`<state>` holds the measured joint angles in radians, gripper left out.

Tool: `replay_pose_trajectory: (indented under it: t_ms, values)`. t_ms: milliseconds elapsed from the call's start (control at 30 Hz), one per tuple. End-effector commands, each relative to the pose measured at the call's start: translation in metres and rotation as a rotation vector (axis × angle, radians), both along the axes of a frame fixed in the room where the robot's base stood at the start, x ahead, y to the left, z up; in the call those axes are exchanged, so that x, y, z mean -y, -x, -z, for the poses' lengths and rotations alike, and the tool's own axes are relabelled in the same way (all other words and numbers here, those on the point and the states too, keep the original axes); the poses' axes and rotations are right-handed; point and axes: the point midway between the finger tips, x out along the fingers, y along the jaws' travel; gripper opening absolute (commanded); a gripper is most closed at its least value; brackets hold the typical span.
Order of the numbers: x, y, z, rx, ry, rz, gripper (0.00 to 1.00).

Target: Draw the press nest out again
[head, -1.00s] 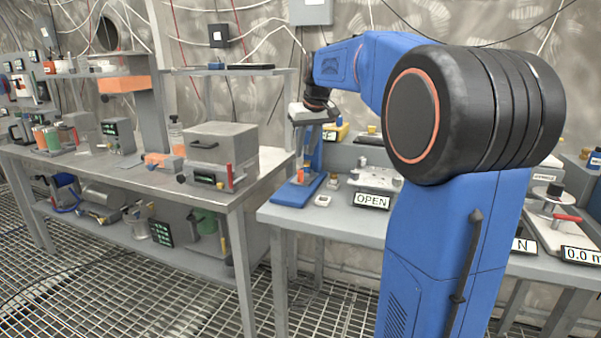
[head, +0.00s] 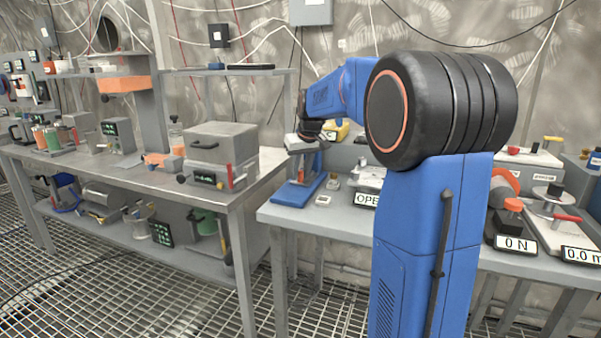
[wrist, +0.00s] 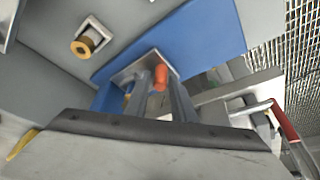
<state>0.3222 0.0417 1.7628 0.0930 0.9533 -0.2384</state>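The blue press (head: 293,193) stands on the right bench near its left end; it also shows as a blue base in the wrist view (wrist: 205,40). The press nest (wrist: 136,69) appears as a small grey piece with an orange knob (wrist: 161,77) on the blue base. My gripper (wrist: 160,92) points down at it, its two grey fingers apart, with the knob showing between and just beyond them. I cannot tell whether they touch it. In the head view my gripper (head: 303,165) is low over the press, and it hides the knob there.
A fixture with a sign reading OPEN (head: 366,199) stands right of the press, partly behind my arm. A grey box with a red handle (head: 221,155) stands on the left bench.

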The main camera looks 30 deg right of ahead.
Motion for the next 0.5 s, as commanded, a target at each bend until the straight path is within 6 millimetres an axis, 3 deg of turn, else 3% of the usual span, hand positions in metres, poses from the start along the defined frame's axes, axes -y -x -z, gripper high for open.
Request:
replay_pose_trajectory:
  t_ms: [67,133,367,500]
  values:
    - [0.0,0.0,0.0,0.0,0.0,0.0,0.18]
    - [0.0,0.0,0.0,0.0,0.0,0.0,0.01]
    - [-0.002,0.002,0.0,0.0,0.0,-0.001,0.0]
    - [-0.018,0.013,-0.001,0.001,0.0,-0.002,0.0]
